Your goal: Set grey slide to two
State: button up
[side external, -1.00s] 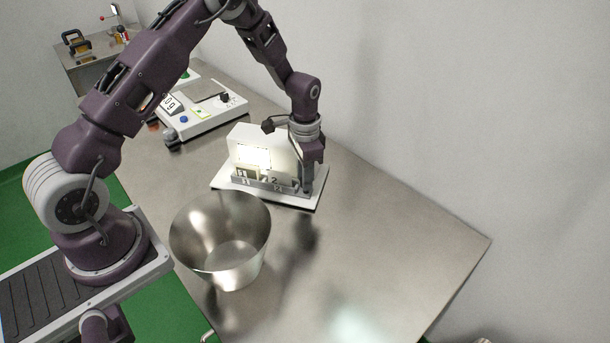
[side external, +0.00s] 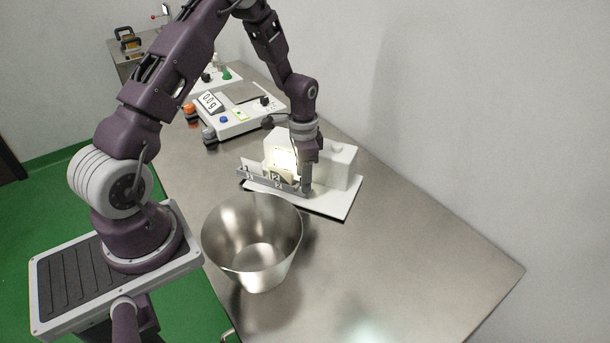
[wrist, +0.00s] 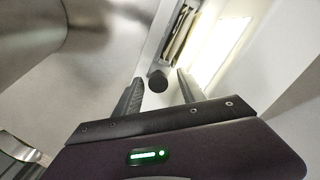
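The grey slide (side external: 262,178) is a long bar with numerals along it, low on the front of a white box-shaped packer (side external: 338,165). Its left end sticks out past the packer's white base plate (side external: 330,204). A "1" shows near that end and a "2" below the lit window (side external: 284,157). My gripper (side external: 306,190) points down at the slide's right end. In the wrist view, a round black knob (wrist: 157,81) lies between the fingertips of my gripper (wrist: 159,86), with a gap visible on each side. The fingers are apart.
A metal bucket (side external: 252,243) stands in front of the packer, close to my gripper. The steel table (side external: 420,260) is clear to the right, up to the wall.

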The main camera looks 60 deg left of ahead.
notch_tip(320, 180, up, 7)
jog(key=shift+d+r, duration=0.1)
jog(key=shift+r, duration=0.1)
jog(key=s+d+r+n+t, duration=0.1)
jog(key=s+d+r, duration=0.3)
jog(key=r, duration=0.4)
jog(key=s+d+r+n+t, duration=0.1)
jog(key=s+d+r, duration=0.25)
jog(key=r, duration=0.55)
jog(key=s+d+r+n+t, duration=0.1)
jog(key=s+d+r, duration=0.1)
jog(key=s, duration=0.6)
jog(key=s+d+r+n+t, duration=0.1)
jog(key=s+d+r+t, duration=0.1)
jog(key=s, duration=0.6)
jog(key=d+r, duration=0.1)
jog(key=d, duration=0.1)
jog(key=shift+s+d+r+t, duration=0.15)
jog(key=shift+d+t, duration=0.15)
jog(key=shift+d, duration=0.1)
